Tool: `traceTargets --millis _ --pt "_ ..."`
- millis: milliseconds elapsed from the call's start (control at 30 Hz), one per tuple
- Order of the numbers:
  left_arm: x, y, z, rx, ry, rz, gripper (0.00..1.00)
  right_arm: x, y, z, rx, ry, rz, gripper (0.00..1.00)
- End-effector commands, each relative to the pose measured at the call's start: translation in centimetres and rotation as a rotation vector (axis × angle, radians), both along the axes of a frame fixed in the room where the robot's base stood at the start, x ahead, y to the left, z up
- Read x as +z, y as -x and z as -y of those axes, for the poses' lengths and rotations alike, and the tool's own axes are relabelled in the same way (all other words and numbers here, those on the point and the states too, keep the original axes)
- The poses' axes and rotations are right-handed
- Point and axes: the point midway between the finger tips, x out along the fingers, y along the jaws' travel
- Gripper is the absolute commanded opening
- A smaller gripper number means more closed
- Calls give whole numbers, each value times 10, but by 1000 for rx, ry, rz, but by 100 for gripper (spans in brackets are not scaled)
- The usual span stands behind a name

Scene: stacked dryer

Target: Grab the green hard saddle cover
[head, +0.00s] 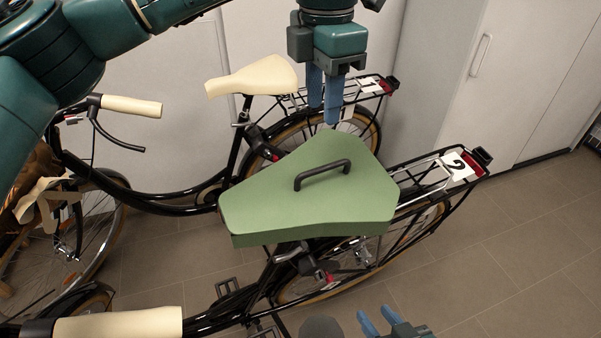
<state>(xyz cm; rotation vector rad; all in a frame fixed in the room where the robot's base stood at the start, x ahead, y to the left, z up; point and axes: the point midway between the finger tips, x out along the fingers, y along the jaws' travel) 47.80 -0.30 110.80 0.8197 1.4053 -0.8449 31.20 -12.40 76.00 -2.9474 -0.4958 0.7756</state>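The green hard saddle cover (285,205) sits on the saddle of the nearer bicycle and hides that saddle. It is a flat-topped, wedge-shaped shell with a black arched handle (322,174) on top. My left gripper (325,112) hangs above and behind the cover, blue fingers pointing down. Its two fingers are apart with a narrow gap and nothing between them. It is not touching the handle. My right gripper (380,318) is at the bottom edge, in front of the cover, with its blue fingers apart and empty. Most of that gripper is cut off.
A second bicycle with a bare cream saddle (252,78) stands behind, near white cabinets (505,60). The nearer bicycle's rear rack (425,177) carries a number plate (458,165). Its cream grip (118,323) is at lower left. Tiled floor (520,260) is clear at right.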

Motion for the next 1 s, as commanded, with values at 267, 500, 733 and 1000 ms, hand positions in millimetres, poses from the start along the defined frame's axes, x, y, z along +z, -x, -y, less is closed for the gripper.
traceTargets --millis 267,500,733,1000 --pt "-37 -1 -2 4 -16 4 36 0 1 0 2 2 -2 36" --pt "-73 -1 -2 4 -15 6 36 1 1 1 3 7 -2 36" --pt "-85 -2 -1 4 -12 5 36 2 2 1 3 10 -4 36" --pt "-123 -7 2 4 -14 4 36 6 2 2 6 25 -4 36"
